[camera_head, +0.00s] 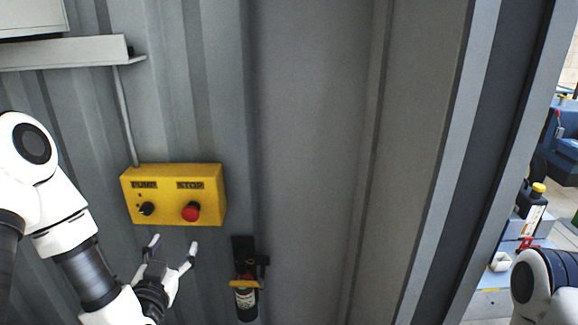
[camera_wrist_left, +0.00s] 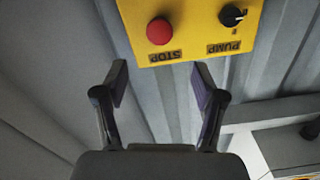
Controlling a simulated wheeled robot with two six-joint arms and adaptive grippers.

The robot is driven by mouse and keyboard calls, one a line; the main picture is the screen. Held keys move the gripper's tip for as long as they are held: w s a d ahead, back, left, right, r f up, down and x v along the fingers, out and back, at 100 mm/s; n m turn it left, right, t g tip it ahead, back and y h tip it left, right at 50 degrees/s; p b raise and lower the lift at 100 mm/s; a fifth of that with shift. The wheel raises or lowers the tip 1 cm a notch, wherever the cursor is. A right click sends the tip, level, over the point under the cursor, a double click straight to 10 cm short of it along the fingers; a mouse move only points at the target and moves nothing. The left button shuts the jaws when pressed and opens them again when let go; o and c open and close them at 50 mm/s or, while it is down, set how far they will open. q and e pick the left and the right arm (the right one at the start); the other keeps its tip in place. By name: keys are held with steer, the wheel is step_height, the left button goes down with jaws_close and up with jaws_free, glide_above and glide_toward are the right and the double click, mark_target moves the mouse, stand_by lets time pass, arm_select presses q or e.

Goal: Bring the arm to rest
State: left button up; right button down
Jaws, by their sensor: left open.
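My left arm comes in from the left in the head view. Its gripper (camera_head: 173,246) is open and empty, just below the yellow control box (camera_head: 208,174) on the corrugated wall. In the left wrist view the open fingers (camera_wrist_left: 158,85) point toward the same box (camera_wrist_left: 192,35), with a visible gap between them and nothing held. The box carries a red STOP button (camera_head: 191,211) and a black PUMP knob (camera_head: 146,208). They also show in the left wrist view, the red button (camera_wrist_left: 160,31) and the knob (camera_wrist_left: 231,15). My right gripper is not in view; only part of that arm shows at lower right.
A conduit (camera_head: 125,120) runs up from the box to a grey ledge (camera_head: 65,53). A door frame edge (camera_head: 455,190) stands at right, with cluttered equipment beyond.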

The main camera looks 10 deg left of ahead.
arm_select(q)
steer(key=s+d+f+m+g+h, duration=0.1)
steer(key=s+d+f+g, duration=0.2)
steer(key=f, duration=0.5)
steer(key=s+d+f+m+g+h, duration=0.2)
steer(key=s+d+f, duration=0.1)
steer(key=f, duration=0.5)
steer(key=s+d+f+m+g+h, duration=0.1)
steer(key=s+d+f+g, duration=0.2)
steer(key=f, duration=0.5)
steer(key=s+d+f+n+g, duration=0.1)
steer(key=s+f+g, duration=0.3)
steer(key=s, duration=0.4)
steer(key=s+d+f+n+g, duration=0.1)
steer(key=s+f+n+g, duration=0.2)
steer(key=s+f+g, duration=0.2)
steer(key=s, duration=0.3)
steer(key=shift+s+d+f, duration=0.15)
steer(key=shift+s+f, duration=0.05)
steer(key=shift+s, duration=0.1)
